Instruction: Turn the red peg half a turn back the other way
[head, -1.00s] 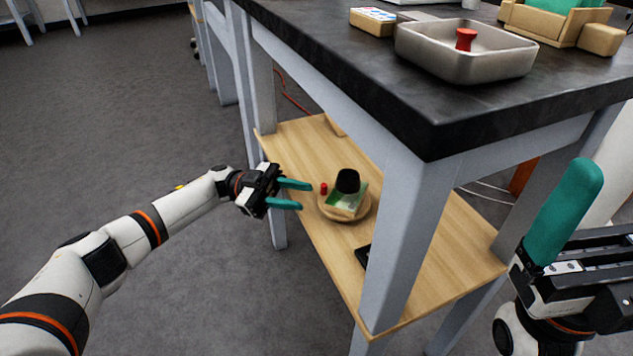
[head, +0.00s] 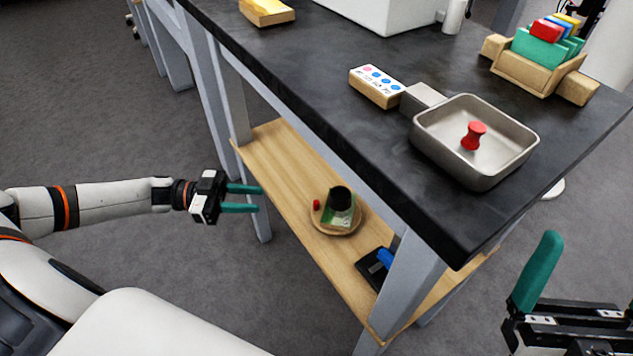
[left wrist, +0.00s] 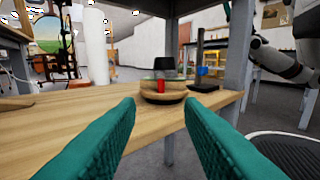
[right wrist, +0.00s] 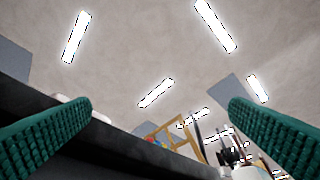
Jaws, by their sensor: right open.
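A small red peg (head: 316,204) stands at the left side of a round wooden base (head: 334,227) on the lower shelf. The base also bears a green and white piece (head: 340,212) and a black cylinder (head: 340,193). In the left wrist view the red peg (left wrist: 160,87) shows in front of the base, ahead between my fingers. My left gripper (head: 258,198) is open and empty, left of the peg and apart from it. My right gripper (right wrist: 161,104) is open and empty, beside the table.
The wooden shelf (head: 285,165) lies under the dark tabletop (head: 320,75), between grey legs (head: 405,290). A black item with a blue part (head: 376,266) lies on the shelf's front half. A dotted block (head: 376,87) and a wooden rack (head: 530,75) stand on the tabletop.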

